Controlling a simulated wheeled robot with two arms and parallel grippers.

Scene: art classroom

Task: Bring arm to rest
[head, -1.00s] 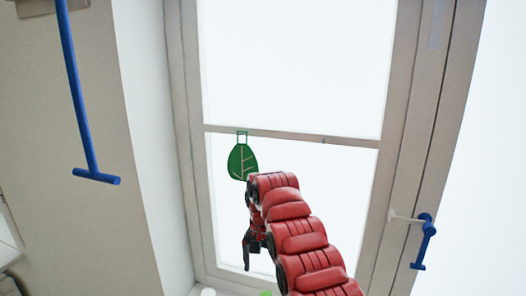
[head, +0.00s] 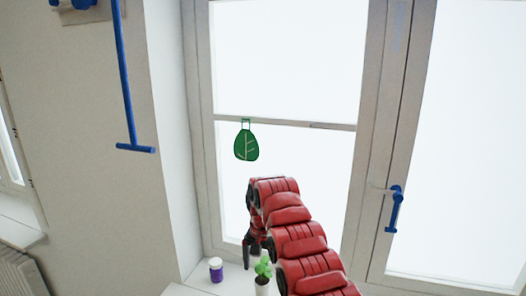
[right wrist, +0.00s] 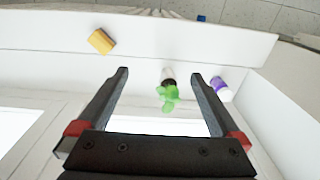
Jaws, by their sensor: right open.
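My right arm reaches up from the bottom of the head view toward the window. My right gripper (head: 254,250) hangs down at its far end, in front of the lower window pane and above the sill. In the right wrist view the right gripper (right wrist: 165,82) is open, with nothing between its fingers. A green leaf-shaped ornament (head: 246,145) hangs at the window's crossbar, above the gripper and apart from it. My left gripper does not show.
On the white sill (right wrist: 50,58) stand a potted plant (head: 263,270), a purple jar with a white lid (head: 216,270) and a yellow block (right wrist: 102,41). A blue window handle (head: 395,208) is at right. A blue rod (head: 127,80) hangs at left, and a radiator (head: 22,273) is at lower left.

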